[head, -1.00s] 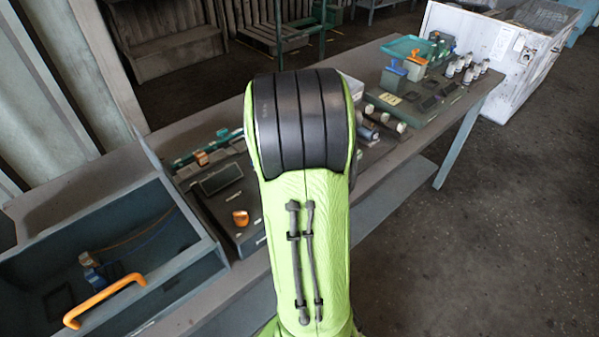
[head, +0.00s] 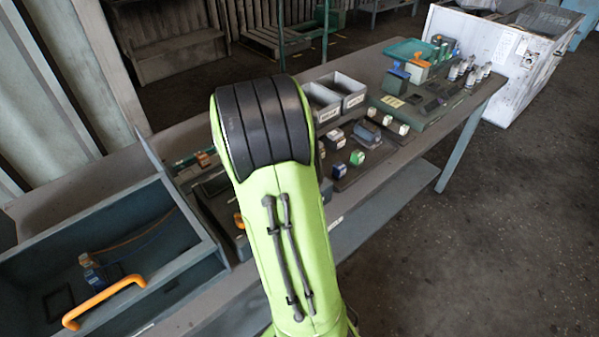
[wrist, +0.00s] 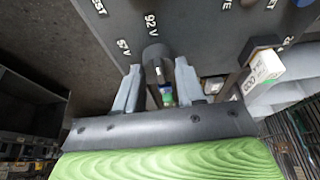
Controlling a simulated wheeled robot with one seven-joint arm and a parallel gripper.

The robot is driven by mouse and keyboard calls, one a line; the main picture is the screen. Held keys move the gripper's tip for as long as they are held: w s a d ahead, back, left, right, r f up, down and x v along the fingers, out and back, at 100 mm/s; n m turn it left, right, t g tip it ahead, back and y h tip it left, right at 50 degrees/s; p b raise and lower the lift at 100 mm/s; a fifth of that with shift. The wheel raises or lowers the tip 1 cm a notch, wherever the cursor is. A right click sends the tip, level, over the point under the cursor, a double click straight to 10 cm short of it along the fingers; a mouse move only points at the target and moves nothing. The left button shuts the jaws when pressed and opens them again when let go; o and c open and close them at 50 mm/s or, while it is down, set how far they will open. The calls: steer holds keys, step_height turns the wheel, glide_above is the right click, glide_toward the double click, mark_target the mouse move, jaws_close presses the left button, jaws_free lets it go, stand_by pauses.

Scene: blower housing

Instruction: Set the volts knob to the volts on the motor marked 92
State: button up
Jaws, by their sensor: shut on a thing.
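In the wrist view a dark panel (wrist: 200,22) carries white labels, among them "92 V" (wrist: 151,24) and "57 V" (wrist: 124,47). A dark round knob (wrist: 155,54) with a short white mark stands below the "92 V" label. My gripper (wrist: 160,84) has its two grey fingers on either side of the knob and is shut on it. A block with a white marked label (wrist: 263,67) sits to the right; its print is too small to read. In the head view my arm hides my gripper and the knob. I cannot tell which motor is marked 92.
In the head view a drawer box with an orange handle (head: 104,301) is at the left. Grey bins (head: 347,90), several small blocks and a green board (head: 425,105) lie along the bench. A white cabinet (head: 492,60) stands beyond the bench; floor at right is clear.

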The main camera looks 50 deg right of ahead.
steer(key=shift+a+f+m, duration=0.1)
steer(key=shift+m, duration=0.2)
steer(key=o, duration=1)
steer(key=p+v, duration=0.4)
steer(key=v, duration=1.2)
steer(key=shift+w+d, duration=0.15)
steer(key=shift+d, duration=0.05)
